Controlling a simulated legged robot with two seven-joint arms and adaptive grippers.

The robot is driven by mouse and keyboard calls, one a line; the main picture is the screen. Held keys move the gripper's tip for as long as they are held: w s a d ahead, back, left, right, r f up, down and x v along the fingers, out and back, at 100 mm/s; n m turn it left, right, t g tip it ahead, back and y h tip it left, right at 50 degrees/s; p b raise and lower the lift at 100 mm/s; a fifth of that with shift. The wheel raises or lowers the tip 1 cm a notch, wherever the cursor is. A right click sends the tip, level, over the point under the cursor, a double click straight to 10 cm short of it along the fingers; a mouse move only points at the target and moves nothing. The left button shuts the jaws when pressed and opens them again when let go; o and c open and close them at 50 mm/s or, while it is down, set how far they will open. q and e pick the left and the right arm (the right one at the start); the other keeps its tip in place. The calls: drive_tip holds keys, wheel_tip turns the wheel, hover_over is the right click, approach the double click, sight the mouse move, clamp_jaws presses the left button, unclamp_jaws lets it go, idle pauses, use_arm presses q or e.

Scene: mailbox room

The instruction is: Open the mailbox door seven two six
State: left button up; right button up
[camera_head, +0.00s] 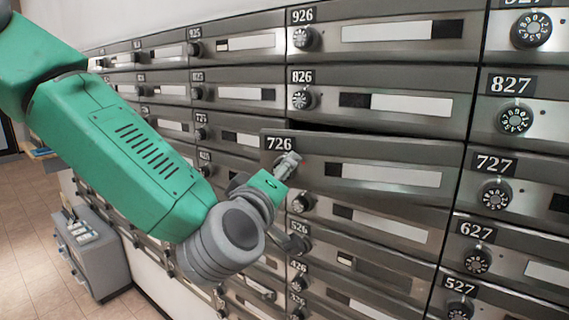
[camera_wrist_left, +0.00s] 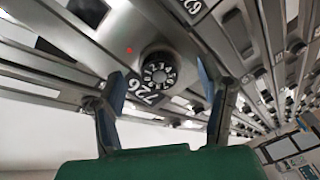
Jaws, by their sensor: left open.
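The door of mailbox 726 (camera_head: 360,172) is in the middle of the head view. It stands ajar: its left edge juts out from the column, and a dark gap shows along its top. My left gripper (camera_head: 290,204) is at the door's left end, below the number plate, and hides its dial in this view. In the left wrist view the 726 dial (camera_wrist_left: 158,74) and its number plate (camera_wrist_left: 145,97) show between the spread fingers of my open left gripper (camera_wrist_left: 161,84). I cannot tell whether a finger touches the door. My right gripper is not in view.
Closed mailbox 826 (camera_head: 400,103) is directly above, and mailbox 727 (camera_head: 495,195) is to the right. More mailboxes with dials lie below. A grey cabinet (camera_head: 95,262) stands on the tiled floor (camera_head: 25,235) at lower left, where there is free room.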

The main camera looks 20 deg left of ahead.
use_arm(q)
drive_tip(key=shift+w+a, duration=0.1)
drive_tip(key=shift+w, duration=1.1)
clamp_jaws()
